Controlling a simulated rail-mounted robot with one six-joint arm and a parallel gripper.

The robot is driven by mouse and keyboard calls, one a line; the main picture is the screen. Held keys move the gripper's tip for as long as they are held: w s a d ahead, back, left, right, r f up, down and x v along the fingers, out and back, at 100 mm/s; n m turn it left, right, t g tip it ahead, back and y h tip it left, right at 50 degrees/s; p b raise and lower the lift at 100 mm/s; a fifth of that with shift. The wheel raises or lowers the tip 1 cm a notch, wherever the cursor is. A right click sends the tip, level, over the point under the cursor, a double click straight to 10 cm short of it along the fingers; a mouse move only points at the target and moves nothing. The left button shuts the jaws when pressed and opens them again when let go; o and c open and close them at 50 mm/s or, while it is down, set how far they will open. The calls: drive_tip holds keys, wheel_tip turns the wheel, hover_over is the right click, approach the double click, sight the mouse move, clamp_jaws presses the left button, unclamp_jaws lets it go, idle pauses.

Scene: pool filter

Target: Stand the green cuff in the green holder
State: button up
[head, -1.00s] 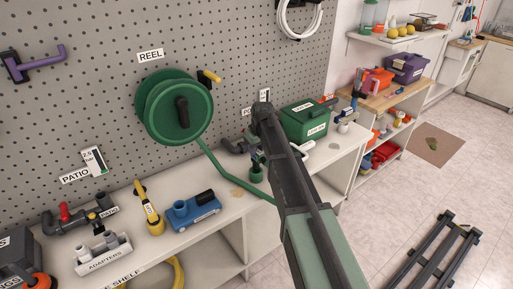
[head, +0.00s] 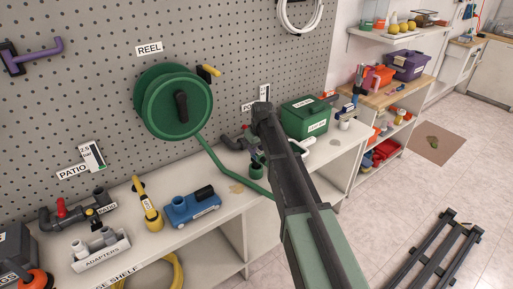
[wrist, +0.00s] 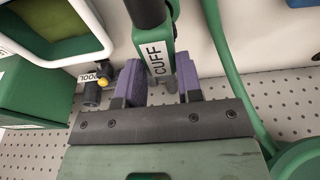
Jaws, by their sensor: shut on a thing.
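The green cuff (wrist: 167,33), with a white CUFF label, shows at the top middle of the wrist view. My gripper (wrist: 158,80) has purple finger pads on either side of its near end and is shut on it. A black cylinder sits at the cuff's far end, cut off by the frame edge.
A green hose (head: 235,174) runs from the wall reel (head: 173,101) across the shelf behind my arm. A green box (head: 309,115) stands right of my arm. Grey pipework (wrist: 92,94) with a yellow part and POOL label lies left of my fingers.

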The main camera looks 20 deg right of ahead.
drive_tip(key=shift+f+b, duration=1.45)
drive_tip(key=shift+f, duration=0.1)
drive_tip(key=o, duration=1.1)
drive_tip(key=shift+r, duration=0.1)
drive_tip(key=shift+r, duration=0.1)
drive_tip(key=r+p, duration=0.2)
drive_tip(key=s+r+p, duration=0.1)
drive_tip(key=r+p, duration=0.1)
drive_tip(key=p, duration=0.1)
drive_tip(key=shift+d+r, duration=0.2)
drive_tip(key=shift+r, duration=0.15)
drive_tip(key=r+p, duration=0.3)
drive_tip(key=s+r+p, duration=0.1)
drive_tip(key=r+p, duration=0.3)
drive_tip(key=s+r+p, duration=0.1)
drive_tip(key=r+p, duration=0.2)
drive_tip(key=shift+d+r+p, duration=0.35)
drive_tip(key=shift+d+p, duration=0.05)
